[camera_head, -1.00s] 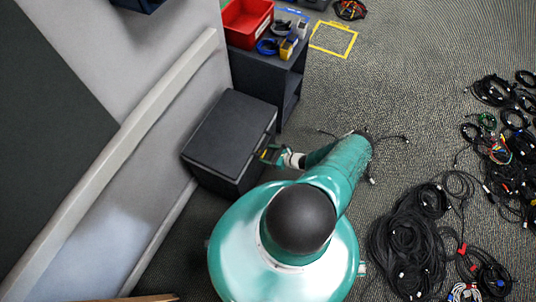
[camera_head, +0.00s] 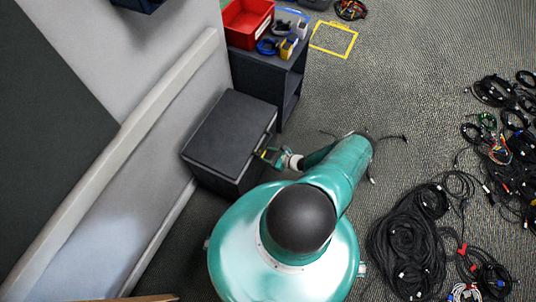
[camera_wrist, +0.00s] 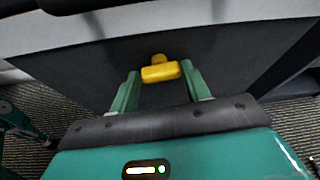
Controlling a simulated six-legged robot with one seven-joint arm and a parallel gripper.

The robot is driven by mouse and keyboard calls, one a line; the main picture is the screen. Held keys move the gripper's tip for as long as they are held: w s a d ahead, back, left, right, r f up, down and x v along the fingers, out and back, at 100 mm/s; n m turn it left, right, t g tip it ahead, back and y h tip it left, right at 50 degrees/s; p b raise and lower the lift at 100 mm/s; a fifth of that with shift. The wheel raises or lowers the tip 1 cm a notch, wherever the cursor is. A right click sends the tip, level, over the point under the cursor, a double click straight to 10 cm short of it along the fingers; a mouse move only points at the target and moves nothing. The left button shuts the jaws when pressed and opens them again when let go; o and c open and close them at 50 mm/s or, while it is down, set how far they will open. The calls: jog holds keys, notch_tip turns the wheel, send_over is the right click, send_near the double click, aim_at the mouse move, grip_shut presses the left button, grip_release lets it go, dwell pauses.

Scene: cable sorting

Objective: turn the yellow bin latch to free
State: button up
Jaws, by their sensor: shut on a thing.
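The dark grey bin (camera_head: 225,140) stands on the floor against the wall, its lid down. Its yellow latch (camera_wrist: 161,71) is on the bin's front face in the wrist view, its bar lying about level across the picture. In the head view only a small yellow spot of it (camera_head: 263,153) shows at the bin's right side. My gripper (camera_wrist: 160,76) is at the latch, with its green fingers on either side of the bar, shut on it. The head view shows my gripper (camera_head: 271,155) small and partly hidden by my arm.
A dark shelf unit (camera_head: 262,68) with a red tray (camera_head: 247,22) stands behind the bin. Heaps of black cables (camera_head: 410,235) lie on the carpet at the right. A yellow floor frame (camera_head: 333,53) lies at the back. Carpet between shelf and cables is mostly clear.

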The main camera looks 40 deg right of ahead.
jog(key=shift+s+a+f+n+t+h, duration=0.15)
jog(key=shift+n+t+h, duration=0.25)
jog(key=shift+n, duration=0.45)
jog(key=shift+w+a+n+t+h, duration=0.1)
jog(key=shift+n+t+h, duration=0.1)
jog(key=shift+n+h, duration=0.55)
jog(key=shift+s+a+f+n+t+h, duration=0.15)
jog(key=shift+n+t+h, duration=0.2)
jog(key=shift+n, duration=0.65)
jog(key=shift+r, duration=0.1)
jog(key=o, duration=1)
jog(key=a+v, duration=0.1)
jog(key=v, duration=1.2)
jog(key=shift+s+d, duration=0.35)
jog(key=shift+d, duration=0.1)
jog(key=shift+r, duration=0.15)
